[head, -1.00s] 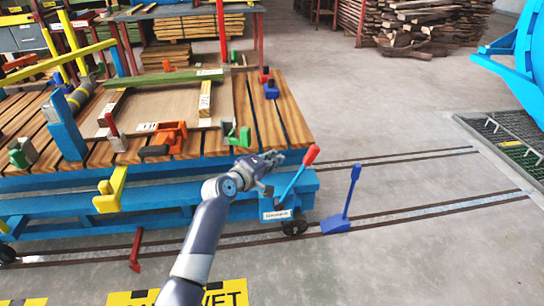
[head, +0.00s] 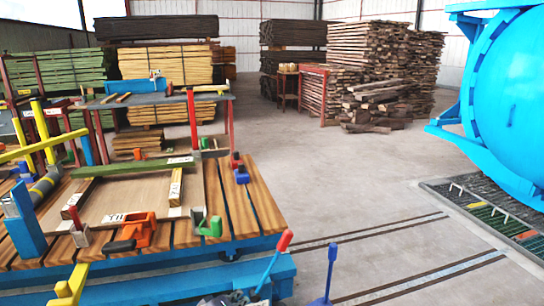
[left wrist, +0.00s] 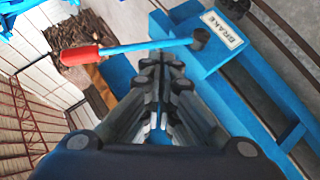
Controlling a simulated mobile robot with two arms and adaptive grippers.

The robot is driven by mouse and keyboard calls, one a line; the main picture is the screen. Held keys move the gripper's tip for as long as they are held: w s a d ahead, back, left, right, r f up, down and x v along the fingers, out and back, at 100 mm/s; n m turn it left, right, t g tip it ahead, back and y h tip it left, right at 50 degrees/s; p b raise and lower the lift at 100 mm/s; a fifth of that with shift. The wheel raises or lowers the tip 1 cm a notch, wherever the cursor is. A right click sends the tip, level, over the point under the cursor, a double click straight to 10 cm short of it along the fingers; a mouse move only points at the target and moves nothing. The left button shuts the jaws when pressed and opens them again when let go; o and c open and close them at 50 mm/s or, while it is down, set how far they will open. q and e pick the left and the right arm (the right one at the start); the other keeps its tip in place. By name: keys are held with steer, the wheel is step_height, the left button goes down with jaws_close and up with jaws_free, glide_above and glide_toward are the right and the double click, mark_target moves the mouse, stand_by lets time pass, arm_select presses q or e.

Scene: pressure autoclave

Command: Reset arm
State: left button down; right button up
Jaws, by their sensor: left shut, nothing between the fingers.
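My left gripper (left wrist: 162,92) is shut and empty in the left wrist view, its dark fingers together in front of the brake lever. In the head view only a small part of the left gripper (head: 232,297) shows at the bottom edge. The brake lever (left wrist: 150,46) is a blue bar with a red handle, beside a blue block with a "BRAKE" label (left wrist: 222,28). The lever (head: 267,272) also stands tilted in the head view, just right of the gripper. I cannot tell whether the fingers touch it. My right gripper is not in view.
A slatted wooden cart (head: 262,200) with clamps and boards fills the left. A blue pedal-like lever (head: 329,272) stands right of the brake lever. A large blue autoclave (head: 510,100) is at the right, behind a floor grate (head: 490,215).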

arm_select(q)
steer(key=s+a+f+m+g+y, duration=0.1)
steer(key=s+a+f+m+g, duration=0.1)
steer(key=s+f, duration=0.75)
steer(key=s+a+f+m+g+y, duration=0.2)
steer(key=s+a+f+m+g, duration=0.1)
steer(key=s+f, duration=0.65)
steer(key=s+a+f+m+g+p, duration=0.1)
steer(key=s+p, duration=0.4)
steer(key=s, duration=0.8)
steer(key=s+a+f+m+g+y+p, duration=0.1)
steer(key=s+a+f+p, duration=0.3)
steer(key=s, duration=0.9)
steer(key=s+a+f+m+g+y+p, duration=0.1)
steer(key=s+a+f+m+g+p, duration=0.1)
steer(key=s+p, duration=0.5)
steer(key=s+a+f+g, duration=0.1)
steer(key=s, duration=0.5)
steer(key=shift+s+f+m, duration=0.15)
steer(key=shift+f+m, duration=0.15)
steer(key=shift+f, duration=0.1)
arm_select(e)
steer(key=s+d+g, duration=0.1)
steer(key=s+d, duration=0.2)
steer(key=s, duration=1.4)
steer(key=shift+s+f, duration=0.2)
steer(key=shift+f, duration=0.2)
arm_select(q)
steer(key=shift+a, duration=0.1)
